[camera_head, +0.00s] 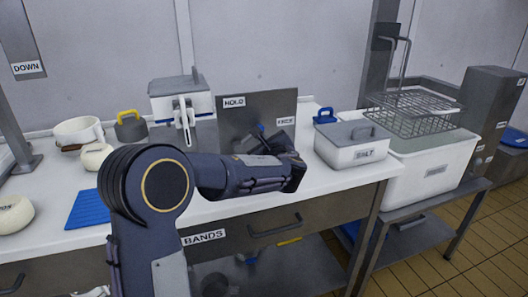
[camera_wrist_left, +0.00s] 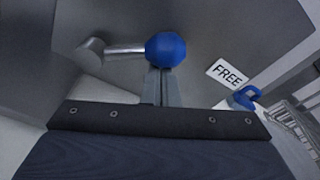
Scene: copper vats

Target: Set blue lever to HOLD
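The blue lever has a grey hub, a metal rod and a blue knob (camera_wrist_left: 166,49). In the left wrist view the rod runs from the hub at the left to the knob, and the FREE label (camera_wrist_left: 227,73) is to the knob's right. In the head view a bit of the blue knob (camera_head: 261,127) shows on the grey panel (camera_head: 240,117), between the HOLD label (camera_head: 234,102) and the label at right. My left gripper (camera_wrist_left: 162,85) has its fingers together, with tips at the knob's lower edge; contact is unclear. My arm hides the hub in the head view.
A SALT box (camera_head: 350,150) and a basin with wire racks (camera_head: 430,165) are to the right of the panel. A white dispenser (camera_head: 182,102), several pots and a blue mat (camera_head: 88,208) are to the left. A drawer (camera_head: 225,237) is below the counter.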

